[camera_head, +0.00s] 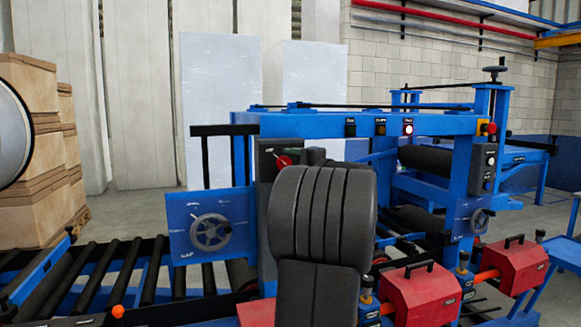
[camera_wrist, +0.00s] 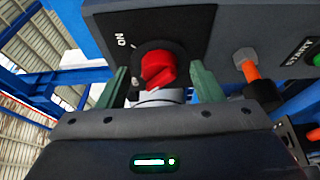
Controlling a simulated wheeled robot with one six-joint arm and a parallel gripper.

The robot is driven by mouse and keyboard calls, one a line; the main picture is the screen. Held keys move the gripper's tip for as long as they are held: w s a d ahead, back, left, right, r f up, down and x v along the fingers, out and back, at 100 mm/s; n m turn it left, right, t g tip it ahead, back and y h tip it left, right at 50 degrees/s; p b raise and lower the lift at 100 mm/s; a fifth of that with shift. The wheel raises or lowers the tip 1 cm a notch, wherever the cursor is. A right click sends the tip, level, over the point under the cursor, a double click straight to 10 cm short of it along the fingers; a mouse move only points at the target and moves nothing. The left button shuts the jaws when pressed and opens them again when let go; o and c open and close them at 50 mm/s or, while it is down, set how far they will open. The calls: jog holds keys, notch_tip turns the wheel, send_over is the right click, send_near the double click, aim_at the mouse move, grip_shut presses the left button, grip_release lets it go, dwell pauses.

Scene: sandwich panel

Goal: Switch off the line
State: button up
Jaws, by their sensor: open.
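A red rotary switch (camera_wrist: 158,71) sits on a round black base on a dark control box (camera_wrist: 222,25). The word "ON" is printed to its upper left in the wrist view. The knob's grip is tilted rather than straight. My gripper (camera_wrist: 160,68) is open, with one greenish finger on each side of the knob and visible gaps between. The fingers' depth relative to the knob is hard to judge. In the head view my arm hides the gripper's fingers.
An orange-tipped fitting (camera_wrist: 250,70) is right of the gripper. A handwheel (camera_head: 210,232) is on the blue panel to the left. Red boxes (camera_head: 418,290) stand at the lower right.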

jog(key=b+v, duration=0.2)
jog(key=v, duration=1.1)
jog(key=shift+a, duration=0.1)
jog(key=p+x, duration=0.2)
jog(key=x, duration=1.1)
jog(key=shift+w+a, duration=0.2)
jog(key=shift+w, duration=0.15)
